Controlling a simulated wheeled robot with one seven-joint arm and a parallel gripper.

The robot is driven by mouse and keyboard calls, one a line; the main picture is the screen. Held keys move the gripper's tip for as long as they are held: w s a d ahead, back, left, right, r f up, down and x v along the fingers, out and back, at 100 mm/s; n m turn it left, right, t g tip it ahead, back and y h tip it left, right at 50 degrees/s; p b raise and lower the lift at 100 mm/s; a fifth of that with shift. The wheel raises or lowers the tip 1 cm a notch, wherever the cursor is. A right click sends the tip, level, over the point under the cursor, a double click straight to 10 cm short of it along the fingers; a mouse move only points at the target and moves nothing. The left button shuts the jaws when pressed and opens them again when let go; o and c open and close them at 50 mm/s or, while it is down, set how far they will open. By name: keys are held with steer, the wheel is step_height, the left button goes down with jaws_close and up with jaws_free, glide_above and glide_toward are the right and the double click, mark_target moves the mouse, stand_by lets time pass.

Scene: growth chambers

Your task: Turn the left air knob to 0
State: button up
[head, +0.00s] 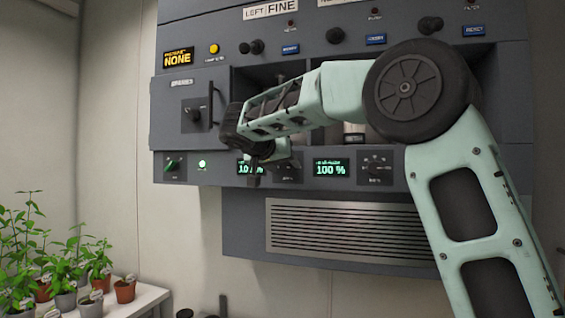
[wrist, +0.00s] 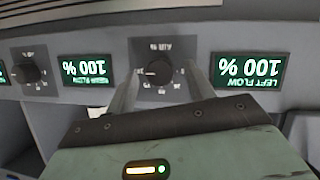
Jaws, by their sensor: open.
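The left air knob (wrist: 158,73) is a dark round dial on a square plate with printed marks. In the upside-down wrist view it sits between two displays, and a pale mark on it points to the picture's left. The left flow display (wrist: 248,69) beside it reads 100 %. My gripper (wrist: 160,88) is open, with one finger on each side of the knob and nothing held. I cannot tell whether the fingers touch it. In the head view, my gripper (head: 272,170) partly covers the knob's plate and the left flow display (head: 246,168).
The right flow display (head: 331,169) reads 100 %, with the right knob (head: 375,166) beside it. A green switch (head: 173,164) and a lit green light (head: 202,164) sit at the panel's left. A vent grille (head: 350,229) lies below. Potted plants (head: 125,288) stand at lower left.

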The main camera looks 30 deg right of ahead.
steer(key=shift+d+f, duration=0.1)
steer(key=c, duration=1)
steer(key=shift+o, duration=0.2)
